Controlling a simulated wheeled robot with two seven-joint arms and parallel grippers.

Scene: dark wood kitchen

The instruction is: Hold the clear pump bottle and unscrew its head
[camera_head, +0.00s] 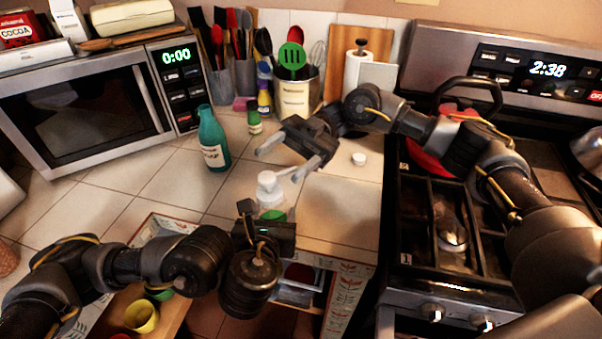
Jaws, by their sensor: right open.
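The clear pump bottle (268,200) stands near the counter's front edge, with a white pump head (269,181) and a green patch low on its body. My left gripper (264,232) is in front of the bottle's lower part. Its fingers are hidden, so I cannot tell whether they touch the bottle. My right gripper (280,166) is open and empty. Its two fingers point left and toward the front, just behind and above the pump head in the picture. I cannot tell whether a fingertip touches the head.
A teal bottle (212,140) stands left of the pump bottle. A small white cap (358,159) lies to the right. A utensil holder (296,96) and a small green bottle (254,123) stand behind. The stove (440,215) is at right, an open drawer (180,310) below.

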